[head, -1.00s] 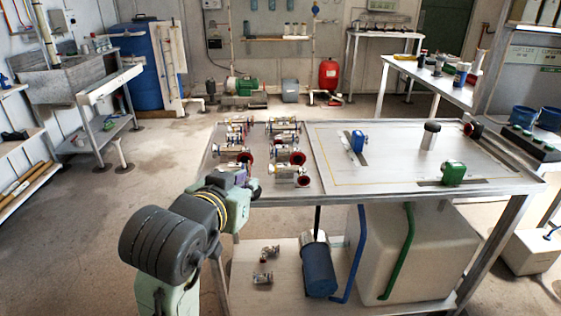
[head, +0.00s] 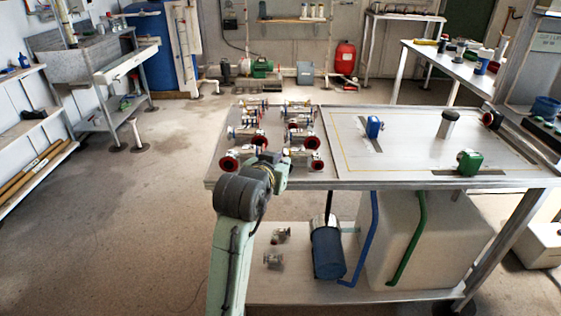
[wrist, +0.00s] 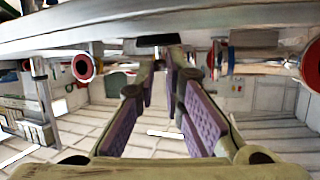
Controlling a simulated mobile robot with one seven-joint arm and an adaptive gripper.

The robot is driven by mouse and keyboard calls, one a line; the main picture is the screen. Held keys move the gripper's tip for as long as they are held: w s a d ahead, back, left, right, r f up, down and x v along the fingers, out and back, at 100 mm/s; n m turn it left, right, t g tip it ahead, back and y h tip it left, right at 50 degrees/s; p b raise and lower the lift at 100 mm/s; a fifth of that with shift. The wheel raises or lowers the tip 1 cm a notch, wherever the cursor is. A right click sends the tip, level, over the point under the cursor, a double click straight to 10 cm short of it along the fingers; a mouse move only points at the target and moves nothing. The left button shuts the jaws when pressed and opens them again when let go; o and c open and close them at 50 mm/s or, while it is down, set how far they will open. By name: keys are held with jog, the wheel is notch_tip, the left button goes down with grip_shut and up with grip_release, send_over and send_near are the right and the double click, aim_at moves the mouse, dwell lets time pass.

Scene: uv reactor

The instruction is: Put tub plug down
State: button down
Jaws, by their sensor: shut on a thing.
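My gripper (wrist: 160,58) points in among the metal fittings on the workbench, and its purple-padded fingers close together at their tips. A dark, flat piece, which looks like the tub plug (wrist: 158,40), sits at the fingertips in the wrist view, right by the pale bench surface. I cannot tell whether it touches that surface. In the head view my gripper (head: 272,158) is over the front left part of the bench (head: 345,180), mostly hidden by my wrist. The plug cannot be made out there.
Fittings with red flanges stand close on both sides, one left (head: 229,162) and one right (head: 312,143). A blue valve (head: 374,126), a green valve (head: 468,162) and a grey cylinder (head: 448,122) stand on the right, with bare bench between them.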

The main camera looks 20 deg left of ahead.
jog(key=shift+f, duration=0.2)
jog(key=c, duration=1.6)
grip_release()
jog(key=shift+r, duration=0.1)
jog(key=shift+c, duration=0.2)
jog(key=shift+r, duration=0.15)
jog(key=b+v, duration=0.1)
jog(key=v, duration=1.1)
